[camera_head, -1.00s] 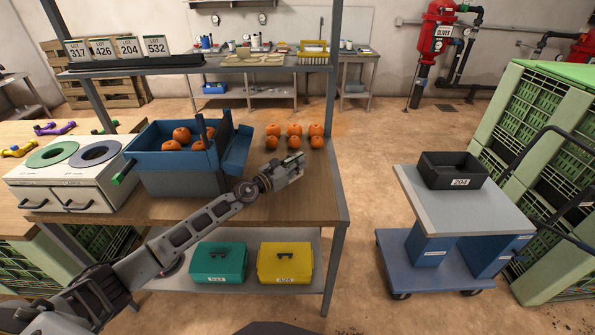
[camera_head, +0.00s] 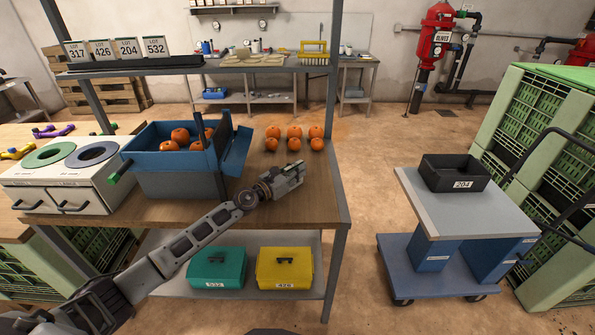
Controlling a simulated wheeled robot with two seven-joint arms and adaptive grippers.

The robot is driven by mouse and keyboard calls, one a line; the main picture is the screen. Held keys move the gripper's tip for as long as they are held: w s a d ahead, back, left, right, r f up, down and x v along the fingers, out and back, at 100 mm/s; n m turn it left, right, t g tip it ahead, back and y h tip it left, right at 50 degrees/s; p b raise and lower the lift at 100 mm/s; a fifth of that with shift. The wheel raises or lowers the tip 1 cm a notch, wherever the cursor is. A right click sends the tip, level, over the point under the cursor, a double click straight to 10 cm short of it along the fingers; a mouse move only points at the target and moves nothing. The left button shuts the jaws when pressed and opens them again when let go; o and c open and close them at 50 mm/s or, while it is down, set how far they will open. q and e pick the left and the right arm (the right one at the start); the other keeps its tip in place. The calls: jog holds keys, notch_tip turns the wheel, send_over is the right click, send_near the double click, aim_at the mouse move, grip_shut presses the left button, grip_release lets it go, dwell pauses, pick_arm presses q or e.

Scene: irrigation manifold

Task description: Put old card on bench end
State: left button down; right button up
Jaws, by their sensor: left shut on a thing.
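My left gripper (camera_head: 290,178) is over the right end of the wooden bench (camera_head: 318,203), in front of the orange pumpkins. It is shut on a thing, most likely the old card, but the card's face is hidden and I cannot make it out. Lot cards (camera_head: 128,49) stand upright in a dark rack on the upper shelf at the left, reading 317, 426, 204 and 532. My right gripper is not in view.
A blue bin (camera_head: 170,160) with pumpkins stands left of my gripper. Loose pumpkins (camera_head: 293,138) sit behind it. A green box (camera_head: 217,268) and a yellow box (camera_head: 284,267) are on the lower shelf. A cart with a black tray (camera_head: 455,172) stands right, across open floor.

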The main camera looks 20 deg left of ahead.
pick_arm(q)
jog(key=shift+f, duration=0.1)
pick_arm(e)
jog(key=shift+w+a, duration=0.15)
pick_arm(q)
jog(key=c, duration=1.5)
grip_release()
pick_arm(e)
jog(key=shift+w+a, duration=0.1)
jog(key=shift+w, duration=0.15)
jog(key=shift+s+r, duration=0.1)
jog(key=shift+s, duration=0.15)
